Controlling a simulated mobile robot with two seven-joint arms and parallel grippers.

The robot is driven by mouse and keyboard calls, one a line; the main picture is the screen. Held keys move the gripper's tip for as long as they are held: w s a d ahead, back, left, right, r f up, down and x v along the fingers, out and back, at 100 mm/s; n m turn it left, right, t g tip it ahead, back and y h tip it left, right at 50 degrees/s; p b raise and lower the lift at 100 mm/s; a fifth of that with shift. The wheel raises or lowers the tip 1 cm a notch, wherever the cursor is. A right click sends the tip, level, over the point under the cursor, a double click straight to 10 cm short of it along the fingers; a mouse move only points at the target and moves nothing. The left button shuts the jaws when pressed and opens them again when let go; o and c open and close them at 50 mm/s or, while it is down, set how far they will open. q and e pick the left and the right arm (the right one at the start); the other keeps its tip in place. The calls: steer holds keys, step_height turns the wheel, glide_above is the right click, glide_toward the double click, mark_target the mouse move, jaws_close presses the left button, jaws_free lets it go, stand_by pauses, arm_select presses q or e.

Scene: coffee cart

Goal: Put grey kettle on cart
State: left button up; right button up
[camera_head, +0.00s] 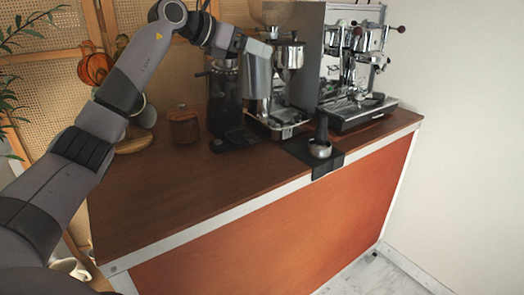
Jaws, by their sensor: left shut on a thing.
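My left arm reaches in from the left and over the cart (150,205), a wooden-topped counter with an orange front panel. My left gripper (257,49) is shut at the upper end of a smooth grey kettle (258,80). The kettle looks upright, in front of the silver coffee grinder at the back of the cart. Its lower end overlaps the grinder's base in the picture, so I cannot tell whether it touches anything. The gripper's fingertips are small and partly hidden. My right gripper is not in view.
A black grinder (224,100) and a wooden jar (184,126) stand left of the kettle. The silver grinder (288,58) and an espresso machine (350,60) stand to its right. A metal cup (320,149) sits on a black mat (327,166). The front left cart top is clear.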

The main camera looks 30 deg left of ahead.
arm_select(q)
step_height(320, 180, down, 19)
steer(key=b, duration=0.1)
steer(key=shift+f, duration=0.2)
stand_by(0.3)
steer(key=shift+a, duration=0.1)
steer(key=shift+f, duration=0.15)
steer(key=o, duration=1.8)
steer(key=shift+f, duration=0.1)
steer(key=shift+s, duration=0.1)
steer(key=b+v, duration=0.3)
steer(key=v, duration=0.9)
steer(key=shift+r, duration=0.25)
